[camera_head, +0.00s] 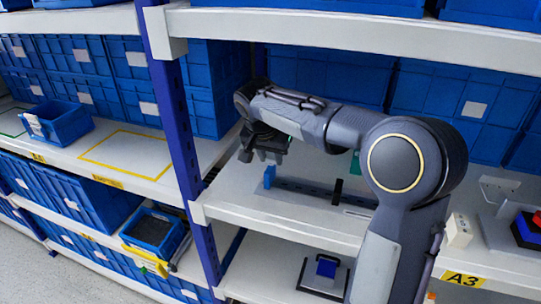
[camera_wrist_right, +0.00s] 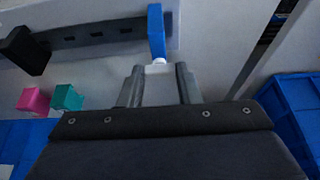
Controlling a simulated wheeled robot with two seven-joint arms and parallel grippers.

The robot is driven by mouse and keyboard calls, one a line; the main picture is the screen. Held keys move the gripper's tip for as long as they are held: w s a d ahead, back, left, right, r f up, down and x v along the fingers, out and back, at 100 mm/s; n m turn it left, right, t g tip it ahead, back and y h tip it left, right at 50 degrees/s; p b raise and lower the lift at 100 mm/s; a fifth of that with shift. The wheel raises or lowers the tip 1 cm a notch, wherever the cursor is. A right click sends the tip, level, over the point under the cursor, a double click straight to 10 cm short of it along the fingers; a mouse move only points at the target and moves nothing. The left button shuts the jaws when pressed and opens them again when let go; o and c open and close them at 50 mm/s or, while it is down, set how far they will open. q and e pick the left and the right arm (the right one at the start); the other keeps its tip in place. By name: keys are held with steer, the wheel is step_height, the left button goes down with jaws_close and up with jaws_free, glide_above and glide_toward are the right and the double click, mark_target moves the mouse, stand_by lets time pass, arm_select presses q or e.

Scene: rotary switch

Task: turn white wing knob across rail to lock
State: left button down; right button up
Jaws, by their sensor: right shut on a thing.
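My right gripper (camera_head: 261,156) is over the middle shelf, near the left end of the dark rail (camera_head: 305,187). In the right wrist view its two fingers (camera_wrist_right: 159,74) are closed on the sides of a small white piece, which looks like the white wing knob (camera_wrist_right: 159,68). That knob is close to the lower end of an upright blue wing piece (camera_wrist_right: 156,32), also seen in the head view (camera_head: 269,176). The dark rail (camera_wrist_right: 92,32) runs left from there. The white knob is hidden in the head view. My left gripper is out of view.
A black piece (camera_head: 338,191) stands across the rail, right of the blue one. Pink (camera_wrist_right: 33,100) and teal (camera_wrist_right: 67,97) blocks lie nearby. A blue shelf post (camera_head: 176,120) rises left of my gripper, and blue bins (camera_head: 330,78) stand behind.

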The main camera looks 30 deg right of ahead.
steer(key=shift+m, duration=0.3)
steer(key=m, duration=0.2)
steer(key=m+g+h+p, duration=0.1)
steer(key=m, duration=0.1)
steer(key=shift+w+a+r, duration=0.1)
steer(key=shift+w+a, duration=0.05)
steer(key=shift+w, duration=0.05)
steer(key=m+g+p, duration=0.1)
steer(key=m+g, duration=0.1)
steer(key=m, duration=0.2)
steer(key=shift+w+m+p, duration=0.15)
steer(key=shift+m+p, duration=0.15)
steer(key=shift+p, duration=0.1)
steer(key=m+g+p, duration=0.1)
steer(key=m, duration=0.1)
steer(key=m+p, duration=0.1)
steer(key=m, duration=0.1)
steer(key=shift+w+r+g+p, duration=0.1)
steer(key=shift+w+g+p, duration=0.05)
steer(key=shift+g+p, duration=0.25)
steer(key=m+g+y+p, duration=0.1)
steer(key=m+p, duration=0.1)
steer(key=m, duration=0.2)
steer(key=shift+w+d+p, duration=0.1)
steer(key=shift+d+p, duration=0.1)
steer(key=shift+p, duration=0.1)
steer(key=shift+m+g, duration=0.3)
steer(key=shift+m, duration=0.2)
steer(key=shift+y, duration=0.3)
steer(key=o, duration=1)
